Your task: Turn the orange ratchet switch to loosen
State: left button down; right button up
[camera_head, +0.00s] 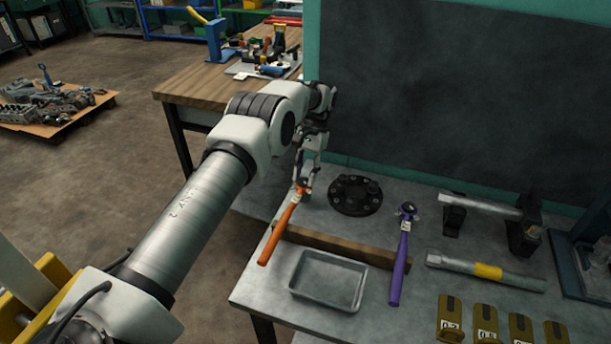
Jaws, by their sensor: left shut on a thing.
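The orange ratchet (281,228) lies on the grey workbench with its handle toward the front left and resting across a wooden strip. Its head, where the switch sits, is at the far end and is largely covered by my left gripper (305,180). My left gripper points down at the head and is shut on it. The switch itself is too small and hidden to make out. A purple ratchet (401,258) lies to the right on the same wooden strip, its head in plain view. My right gripper is not in view.
A black round hub (355,195) stands just right of the orange ratchet's head. A grey tray (329,281) lies in front of the wooden strip (336,244). A metal bar with a yellow band (487,271) and yellow numbered holders (485,322) are at right. A dark panel (450,100) rises behind.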

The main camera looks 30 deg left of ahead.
aim_at(305, 179)
pick_arm(q)
jog(key=shift+n, duration=0.4)
jog(key=c, duration=0.8)
grip_release()
notch_tip(305, 179, up, 10)
